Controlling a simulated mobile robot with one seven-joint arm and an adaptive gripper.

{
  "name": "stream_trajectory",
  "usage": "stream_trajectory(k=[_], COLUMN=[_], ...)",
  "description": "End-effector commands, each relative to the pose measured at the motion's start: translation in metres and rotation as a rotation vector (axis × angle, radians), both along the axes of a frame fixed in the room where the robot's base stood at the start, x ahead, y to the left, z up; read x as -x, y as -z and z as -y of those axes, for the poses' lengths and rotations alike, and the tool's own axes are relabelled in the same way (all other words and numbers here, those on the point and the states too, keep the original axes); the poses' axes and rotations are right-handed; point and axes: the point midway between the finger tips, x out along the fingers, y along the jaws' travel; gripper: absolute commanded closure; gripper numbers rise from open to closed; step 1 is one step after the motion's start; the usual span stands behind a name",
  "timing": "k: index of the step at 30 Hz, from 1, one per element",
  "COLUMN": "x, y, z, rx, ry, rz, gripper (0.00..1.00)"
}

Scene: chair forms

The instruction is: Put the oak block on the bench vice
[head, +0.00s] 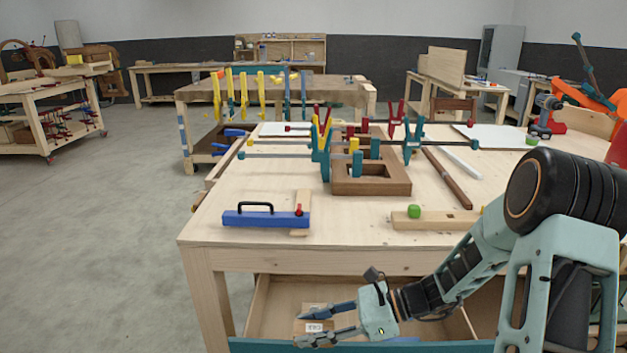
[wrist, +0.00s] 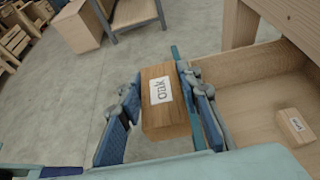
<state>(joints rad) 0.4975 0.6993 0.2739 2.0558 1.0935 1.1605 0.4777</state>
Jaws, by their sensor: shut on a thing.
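The oak block (wrist: 165,110) is a brown wooden block with a white label reading "oak". My gripper (wrist: 160,108) is shut on it, with a blue finger on each side in the wrist view. In the head view my gripper (head: 328,325) is low at the front of the workbench, by the open drawer, and the label between its fingers is small. A wooden jaw-like board (head: 226,163) on the workbench's left edge may be the bench vice; I cannot tell for sure.
The workbench top (head: 350,225) above holds a blue tool with a black handle (head: 266,216), a clamped wooden frame (head: 370,187) and a green cube on a board (head: 435,220). Floor at left is clear.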

Motion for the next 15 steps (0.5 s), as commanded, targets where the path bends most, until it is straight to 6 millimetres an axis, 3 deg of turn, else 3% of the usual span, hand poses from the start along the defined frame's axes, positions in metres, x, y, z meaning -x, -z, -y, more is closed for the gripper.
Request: stream_trajectory(k=[8, 15], x=[-0.018, -0.038], y=[0.014, 0.026], z=[0.036, 0.09], rx=[0.007, 0.007], ry=[0.158, 0.384], rz=[-0.001, -0.002], gripper=[0.94, 0.94])
